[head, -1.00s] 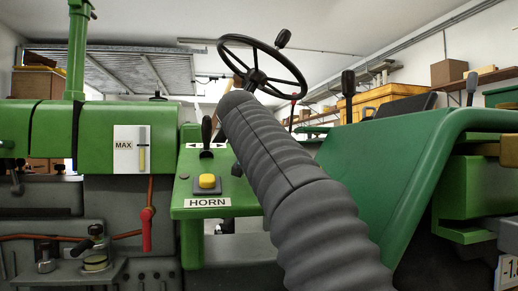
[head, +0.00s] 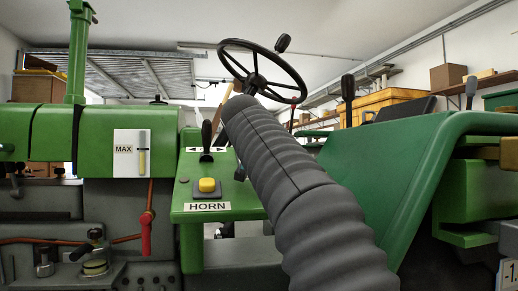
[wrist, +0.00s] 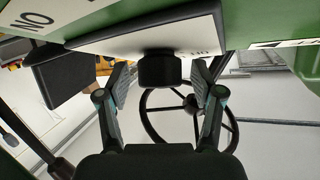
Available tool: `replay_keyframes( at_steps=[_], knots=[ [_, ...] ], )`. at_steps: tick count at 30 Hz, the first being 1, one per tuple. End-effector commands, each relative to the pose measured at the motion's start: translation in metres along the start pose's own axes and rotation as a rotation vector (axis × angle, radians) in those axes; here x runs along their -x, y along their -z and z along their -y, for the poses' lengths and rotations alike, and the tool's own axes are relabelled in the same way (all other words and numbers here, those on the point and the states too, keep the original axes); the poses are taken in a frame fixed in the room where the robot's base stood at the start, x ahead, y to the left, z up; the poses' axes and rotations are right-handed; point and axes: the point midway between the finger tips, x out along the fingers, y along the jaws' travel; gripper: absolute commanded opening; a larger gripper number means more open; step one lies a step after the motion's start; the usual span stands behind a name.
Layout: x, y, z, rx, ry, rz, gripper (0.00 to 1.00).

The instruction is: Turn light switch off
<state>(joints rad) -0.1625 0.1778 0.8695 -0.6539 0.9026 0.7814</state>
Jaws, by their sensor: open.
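In the wrist view a dark, blocky knob (wrist: 160,69), apparently the light switch, sticks out from a pale plate (wrist: 110,32). Large letters that read "ON" upside down are at the upper left, and a small label beside the knob is too foreshortened to read. My gripper (wrist: 161,76) is open, with one finger on each side of the knob and visible gaps between them. I cannot tell how deep the fingers reach around it. In the head view my grey ribbed arm hides the gripper and the switch.
The steering wheel (head: 256,84) stands behind my arm and also shows in the wrist view (wrist: 188,104). A lever (head: 206,135) and yellow horn button (head: 207,185) are left of my arm. A red handle (head: 146,235) hangs further left. The green fender (head: 400,150) is at right.

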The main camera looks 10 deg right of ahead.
Motion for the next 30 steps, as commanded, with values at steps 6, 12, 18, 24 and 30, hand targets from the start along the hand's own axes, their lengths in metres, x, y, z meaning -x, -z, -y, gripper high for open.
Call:
replay_keyframes(
  at_steps=[6,12,18,24,30],
  knots=[
    [0.018,0.001,0.001,-0.001,0.002,0.000,0.67],
    [0.058,0.001,0.001,0.000,0.004,-0.001,0.67],
    [0.094,0.000,0.000,0.000,0.003,-0.001,0.67],
    [0.115,0.000,0.001,0.000,0.002,0.000,0.67],
    [0.120,0.000,0.000,0.000,0.000,0.000,0.67]
  ],
)
